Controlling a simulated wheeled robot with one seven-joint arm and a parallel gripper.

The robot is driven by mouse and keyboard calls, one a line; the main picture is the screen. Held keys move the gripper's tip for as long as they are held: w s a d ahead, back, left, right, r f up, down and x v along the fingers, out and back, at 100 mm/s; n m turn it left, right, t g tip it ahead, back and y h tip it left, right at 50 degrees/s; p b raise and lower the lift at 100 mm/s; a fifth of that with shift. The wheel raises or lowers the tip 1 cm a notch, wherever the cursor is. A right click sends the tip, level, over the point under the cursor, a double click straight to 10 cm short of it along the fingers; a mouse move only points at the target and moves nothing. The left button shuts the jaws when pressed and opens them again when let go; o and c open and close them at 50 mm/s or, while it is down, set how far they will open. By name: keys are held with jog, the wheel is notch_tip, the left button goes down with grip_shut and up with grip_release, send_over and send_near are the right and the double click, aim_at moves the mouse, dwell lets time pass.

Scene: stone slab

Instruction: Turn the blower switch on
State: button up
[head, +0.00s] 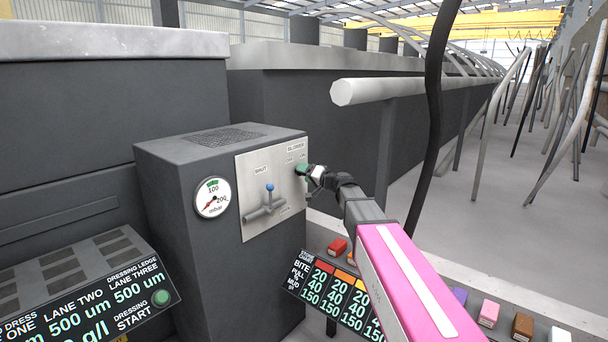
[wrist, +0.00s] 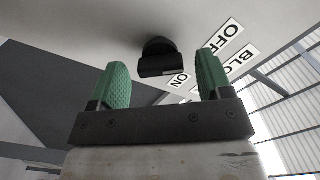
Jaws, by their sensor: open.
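The blower switch (wrist: 158,60) is a black knob with a flat bar grip on the pale panel (head: 262,222). In the wrist view it lies ahead of my gripper (wrist: 162,75), roughly between the two green fingertips. OFF and ON labels sit to its right, with ON closest to the bar's right end; I cannot tell its setting for sure. My gripper (head: 304,170) is open and empty in the head view, at the panel's upper right, just below the BLOWER label (head: 297,149). It hides the switch there. The fingers appear apart from the knob.
A blue-tipped lever (head: 269,188) and a round gauge (head: 212,198) are on the dark cabinet (head: 185,260), left of my gripper. A grey rail (head: 400,88) and a hanging black cable (head: 432,100) are to the right. Lettered consoles stand lower left and below.

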jog(key=shift+w+a, duration=0.4)
jog(key=shift+a, duration=0.15)
jog(key=c, duration=0.9)
